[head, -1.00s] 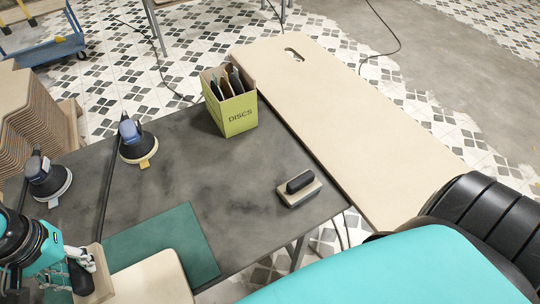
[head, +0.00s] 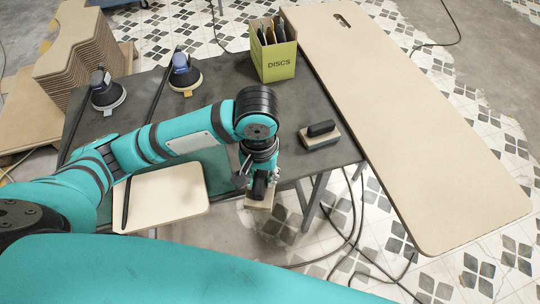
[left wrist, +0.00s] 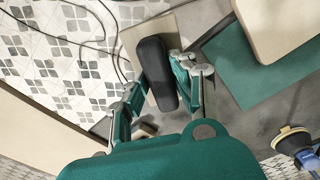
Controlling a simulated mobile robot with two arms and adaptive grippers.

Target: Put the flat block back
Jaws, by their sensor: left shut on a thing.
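My left gripper (head: 260,182) is shut on the black handle of a flat block (head: 258,204) with a pale wooden base. It holds this block near the table's front edge, with floor showing around the block. In the left wrist view the fingers (left wrist: 160,90) stand on either side of the black handle (left wrist: 155,70), and the pale base (left wrist: 134,36) shows beyond it. A second, similar block with a black handle (head: 320,129) rests on the dark table (head: 222,84), right of my gripper. My right gripper is not in view.
A green "DISCS" box (head: 273,62) stands at the table's back. Two round sanders (head: 184,74) (head: 107,92) are at the left. A green mat (head: 222,164) and a pale board (head: 182,196) lie at the front. A long pale board (head: 400,120) is on the right.

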